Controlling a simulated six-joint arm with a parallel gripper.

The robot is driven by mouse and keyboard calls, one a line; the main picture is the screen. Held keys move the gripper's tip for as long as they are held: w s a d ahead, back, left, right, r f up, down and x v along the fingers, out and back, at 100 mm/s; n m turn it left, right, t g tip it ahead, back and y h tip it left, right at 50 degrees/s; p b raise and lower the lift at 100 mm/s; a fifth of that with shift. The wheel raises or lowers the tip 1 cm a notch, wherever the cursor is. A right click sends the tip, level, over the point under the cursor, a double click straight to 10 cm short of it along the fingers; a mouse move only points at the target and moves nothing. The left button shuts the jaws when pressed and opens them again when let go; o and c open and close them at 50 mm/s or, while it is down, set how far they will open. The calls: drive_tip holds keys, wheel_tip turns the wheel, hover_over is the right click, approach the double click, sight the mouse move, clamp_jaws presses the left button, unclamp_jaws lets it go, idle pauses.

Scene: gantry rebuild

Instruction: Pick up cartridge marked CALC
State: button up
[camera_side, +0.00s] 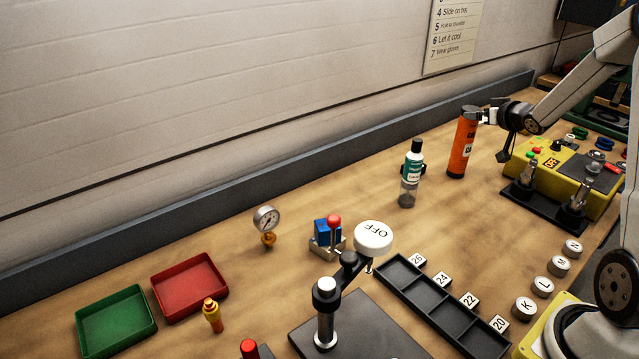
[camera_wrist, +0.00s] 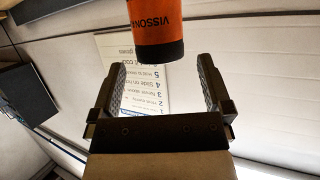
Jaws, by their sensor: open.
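An orange cartridge (camera_side: 461,148) with dark ends stands upright on the bench near the back, right of the teal-and-white bottle. In the wrist view my gripper (camera_wrist: 161,75) is open, and the cartridge's dark end lies ahead of and between the fingertips. I cannot tell whether they touch.
A bottle (camera_side: 411,175) stands left of the cartridge. A yellow control box (camera_side: 560,170) and a black fixture (camera_side: 540,205) are to the right. A black slotted tray (camera_side: 430,300), red tray (camera_side: 190,287) and green tray (camera_side: 116,322) lie in front. The back wall is close behind.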

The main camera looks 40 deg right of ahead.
sight(472, 109)
drive_tip(key=shift+x, duration=2.5)
drive_tip(key=shift+d+r, duration=0.1)
drive_tip(key=shift+r, duration=0.05)
clamp_jaws()
